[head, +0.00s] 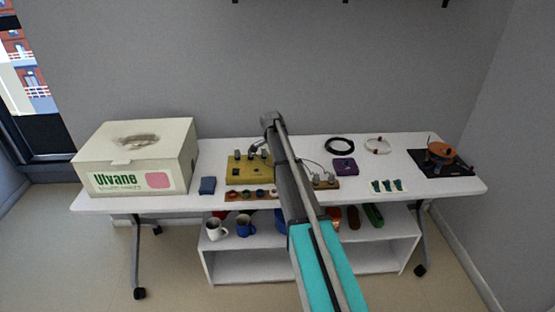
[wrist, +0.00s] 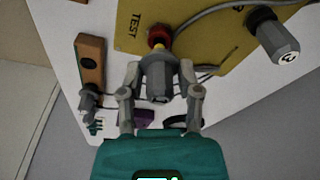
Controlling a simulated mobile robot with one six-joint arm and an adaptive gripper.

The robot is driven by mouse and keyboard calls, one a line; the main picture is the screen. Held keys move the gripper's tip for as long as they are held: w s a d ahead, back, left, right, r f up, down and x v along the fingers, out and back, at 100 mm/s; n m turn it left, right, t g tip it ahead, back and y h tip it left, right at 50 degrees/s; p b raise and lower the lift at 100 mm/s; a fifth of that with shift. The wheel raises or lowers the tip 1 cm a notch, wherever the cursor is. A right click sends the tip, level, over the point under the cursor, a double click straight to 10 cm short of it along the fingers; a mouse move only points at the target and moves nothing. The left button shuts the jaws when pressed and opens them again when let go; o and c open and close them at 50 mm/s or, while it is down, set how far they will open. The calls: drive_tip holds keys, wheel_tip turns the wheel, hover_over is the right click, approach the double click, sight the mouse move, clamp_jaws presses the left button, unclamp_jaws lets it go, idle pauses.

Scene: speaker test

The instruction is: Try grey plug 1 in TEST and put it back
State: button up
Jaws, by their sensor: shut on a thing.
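My gripper (wrist: 160,72) is shut on a grey plug (wrist: 157,82) in the wrist view; no number shows on it. The plug's narrow tip points at the red-ringed socket (wrist: 158,35) beside the word TEST on the yellow board (wrist: 190,20). The tip is at or very close to the socket; I cannot tell how far in it is. In the head view the yellow board (head: 236,175) carries several grey plugs, and my arm hides part of the area.
A wooden block (wrist: 90,65) with a dark hole and a grey plug stands left of the board. In the head view, a large box (head: 140,150), a blue block (head: 207,186), a purple box (head: 344,165) and a black cable coil (head: 339,146) are on the white table (head: 410,190).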

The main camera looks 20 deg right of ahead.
drive_tip(key=shift+f+b, duration=0.8)
idle(0.4)
drive_tip(key=o, duration=1)
drive_tip(key=shift+o, duration=0.2)
drive_tip(key=shift+r, duration=0.2)
drive_tip(key=shift+r+p, duration=3.6)
drive_tip(key=shift+p, duration=0.2)
drive_tip(key=s+a+n, duration=0.5)
drive_tip(key=s, duration=0.7)
drive_tip(key=s+a+n+y+p, duration=0.1)
drive_tip(key=s+a+n, duration=0.5)
drive_tip(key=s, duration=0.6)
drive_tip(key=s+a+r+n, duration=0.1)
drive_tip(key=s+a+n, duration=0.4)
drive_tip(key=s, duration=0.7)
drive_tip(key=shift+s+a+n+y, duration=0.15)
drive_tip(key=shift+a+n+y, duration=0.25)
drive_tip(key=shift+a, duration=0.3)
drive_tip(key=shift+r, duration=0.1)
